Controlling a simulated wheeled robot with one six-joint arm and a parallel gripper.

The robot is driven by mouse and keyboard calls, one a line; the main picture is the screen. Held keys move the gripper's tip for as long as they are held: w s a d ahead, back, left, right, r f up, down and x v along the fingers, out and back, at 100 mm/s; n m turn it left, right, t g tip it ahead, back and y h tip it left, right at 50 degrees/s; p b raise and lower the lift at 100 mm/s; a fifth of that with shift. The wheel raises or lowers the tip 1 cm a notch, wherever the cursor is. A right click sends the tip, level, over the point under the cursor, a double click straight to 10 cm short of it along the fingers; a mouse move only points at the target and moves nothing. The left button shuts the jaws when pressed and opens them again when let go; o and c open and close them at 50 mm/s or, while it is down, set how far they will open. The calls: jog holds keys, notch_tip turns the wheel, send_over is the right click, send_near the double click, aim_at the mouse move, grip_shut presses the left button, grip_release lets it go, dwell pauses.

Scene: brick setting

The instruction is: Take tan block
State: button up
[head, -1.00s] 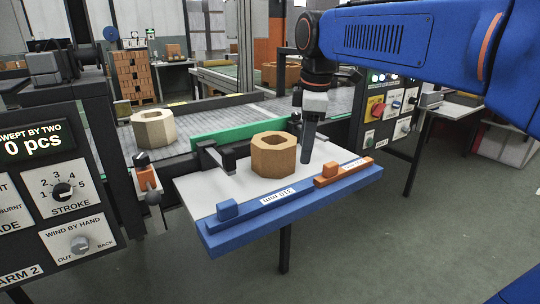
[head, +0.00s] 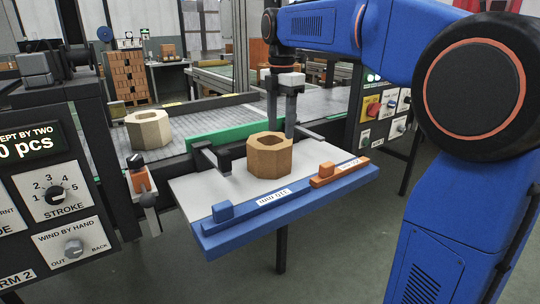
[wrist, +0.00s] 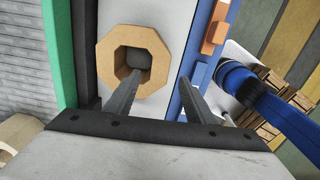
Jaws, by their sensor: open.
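A tan eight-sided block (head: 268,160) with a hole through its middle sits upright on the white-topped tray (head: 200,196). In the wrist view the tan block (wrist: 109,57) shows from above, left of centre. My gripper (head: 281,130) is open and empty, pointing down just behind and above the block. In the wrist view my gripper (wrist: 159,80) has its left finger across the block's hole and its right finger over the tray's blue edge. I cannot tell how far the fingertips are above the block. A paler, cream block (head: 149,130) stands on the conveyor.
A blue rail (head: 260,204) with a blue stop and an orange stop (head: 325,174) runs along the tray's front. A green strip (head: 205,142) borders its back. A dark clamp arm (head: 208,155) is left of the block. Control panels stand at both sides.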

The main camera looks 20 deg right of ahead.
aim_at(280, 160)
notch_tip(280, 160, down, 12)
jog(key=shift+d, duration=0.1)
dwell(0.5)
grip_shut()
jog(key=shift+w+r, duration=0.1)
dwell(1.3)
